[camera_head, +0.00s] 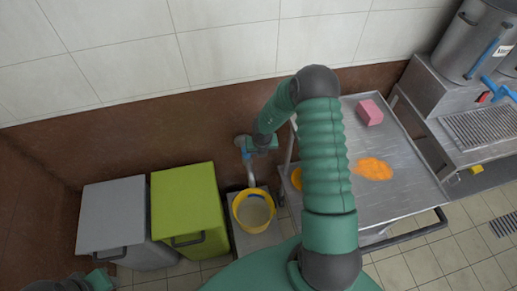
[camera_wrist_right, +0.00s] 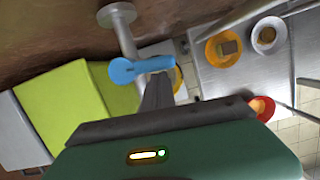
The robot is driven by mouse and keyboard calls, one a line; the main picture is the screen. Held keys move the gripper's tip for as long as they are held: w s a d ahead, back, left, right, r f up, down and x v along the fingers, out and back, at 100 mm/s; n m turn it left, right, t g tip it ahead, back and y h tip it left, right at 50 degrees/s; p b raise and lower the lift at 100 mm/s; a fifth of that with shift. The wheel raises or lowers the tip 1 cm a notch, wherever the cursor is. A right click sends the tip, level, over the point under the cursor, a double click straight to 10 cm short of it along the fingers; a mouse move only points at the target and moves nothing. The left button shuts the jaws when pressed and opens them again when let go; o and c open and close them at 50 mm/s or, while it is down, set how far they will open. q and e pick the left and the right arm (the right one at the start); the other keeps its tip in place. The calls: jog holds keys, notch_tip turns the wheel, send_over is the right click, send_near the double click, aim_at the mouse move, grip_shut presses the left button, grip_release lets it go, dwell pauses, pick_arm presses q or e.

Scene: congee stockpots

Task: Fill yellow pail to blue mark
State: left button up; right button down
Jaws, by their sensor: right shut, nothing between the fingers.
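The yellow pail (camera_head: 254,207) stands on a grey platform low by the wall, its inside greyish. I cannot make out the blue mark or the level. A wall tap (camera_head: 241,141) is above it; a pale bluish strip hangs below, and I cannot tell if it is water. In the wrist view the tap's blue lever (camera_wrist_right: 140,68) points right, and a sliver of the pail (camera_wrist_right: 178,80) shows behind. My right gripper (camera_wrist_right: 158,88) is shut and empty at the lever's right end; contact is unclear. My left gripper (camera_head: 88,283) is partly in view at lower left.
A grey bin (camera_head: 112,215) and a green bin (camera_head: 188,205) stand left of the pail. A steel trolley (camera_head: 400,150) at right carries a pink block (camera_head: 370,112) and an orange spill (camera_head: 373,168). A stockpot (camera_head: 475,40) stands on the counter at far right.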

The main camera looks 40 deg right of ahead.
pick_arm(q)
jog(key=shift+w+p+v, duration=0.15)
jog(key=shift+p+v, duration=0.3)
jog(key=shift+v, duration=0.2)
jog(key=shift+w+p+v, duration=0.15)
jog(key=shift+p+v, duration=0.3)
jog(key=shift+v, duration=0.15)
pick_arm(e)
jog(key=shift+w+d+n, duration=0.2)
jog(key=shift+d+n, duration=0.1)
jog(key=shift+n, duration=0.4)
pick_arm(q)
jog(key=shift+r, duration=0.1)
pick_arm(e)
jog(key=shift+a, duration=0.1)
